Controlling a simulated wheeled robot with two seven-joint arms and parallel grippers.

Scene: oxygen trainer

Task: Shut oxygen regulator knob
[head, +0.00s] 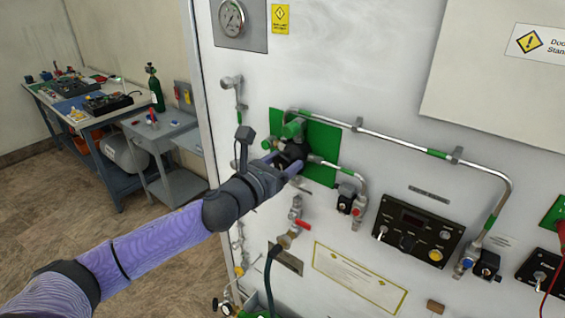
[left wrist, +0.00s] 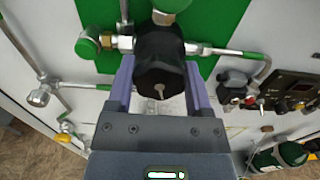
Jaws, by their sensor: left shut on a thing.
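The black oxygen regulator knob (left wrist: 160,72) stands out from the regulator on a green plate (head: 320,150) on the white panel. In the left wrist view it sits between the two fingers of my left gripper (left wrist: 160,88). My left gripper (head: 284,165) is shut on the knob, with one finger on each side. In the head view the gripper hides part of the knob (head: 291,151). Green-capped fittings (head: 294,128) and metal pipe joints surround the regulator. My right gripper is in neither view.
A steel pipe (head: 400,143) runs right from the regulator. A small valve (head: 350,200), a red-handled valve (head: 297,218) and a black control box (head: 417,230) are on the panel nearby. A workbench (head: 90,110) and a green cylinder (head: 155,88) stand at the far left.

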